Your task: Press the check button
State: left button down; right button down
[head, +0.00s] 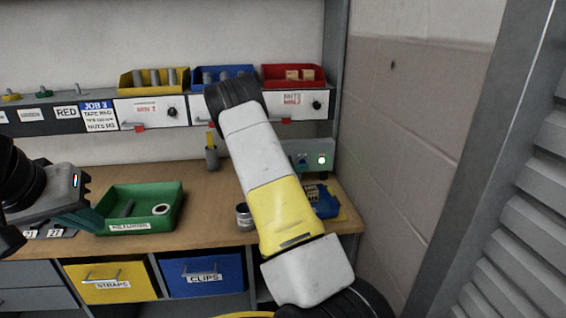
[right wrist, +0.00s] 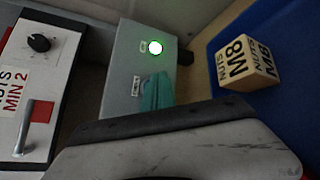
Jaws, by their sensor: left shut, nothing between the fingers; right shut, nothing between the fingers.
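A grey-green box (head: 308,152) stands at the back right of the bench, with a lit round green light (head: 321,160) on its front. In the right wrist view the box (right wrist: 125,60) and its lit green light (right wrist: 155,47) are close. My right gripper (right wrist: 157,92) is shut, its teal fingertips over the box face beside a small label (right wrist: 136,86). They hide part of that face; I cannot make out the button or tell whether they touch it. My left gripper (head: 92,218) is shut and empty, at the left near the green tray (head: 178,210).
A blue bin (right wrist: 225,60) with an M8 nuts block (right wrist: 243,62) lies beside the box. A white drawer (right wrist: 40,65) with a black knob is at left. A small can (head: 243,216) stands on the wooden bench (head: 210,232). My right arm crosses the head view's middle.

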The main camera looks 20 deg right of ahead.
jog(key=shift+s, duration=0.15)
jog(key=shift+s+a, duration=0.2)
jog(key=shift+s, duration=0.6)
jog(key=shift+s+a, duration=0.2)
jog(key=shift+s, duration=0.6)
jog(key=shift+s+a, duration=0.2)
jog(key=shift+s, duration=0.6)
jog(key=s+a+r+m+g+y, duration=0.25)
jog(key=s+r+m, duration=0.25)
jog(key=s, duration=0.4)
jog(key=s+a+r+m+g+y, duration=0.1)
jog(key=s+r+m+g+y, duration=0.1)
jog(key=s+r+m+g, duration=0.5)
jog(key=s+a+r+t+y, duration=0.3)
jog(key=s+a+r+y, duration=0.2)
jog(key=s+a, duration=0.4)
jog(key=s+a+r+t+y, duration=0.4)
jog(key=s+a, duration=0.4)
jog(key=a, duration=0.5)
jog(key=shift+s+a+r+y, duration=0.35)
jog(key=shift+r+y, duration=0.1)
jog(key=shift+y, duration=0.4)
jog(key=shift+t, duration=0.25)
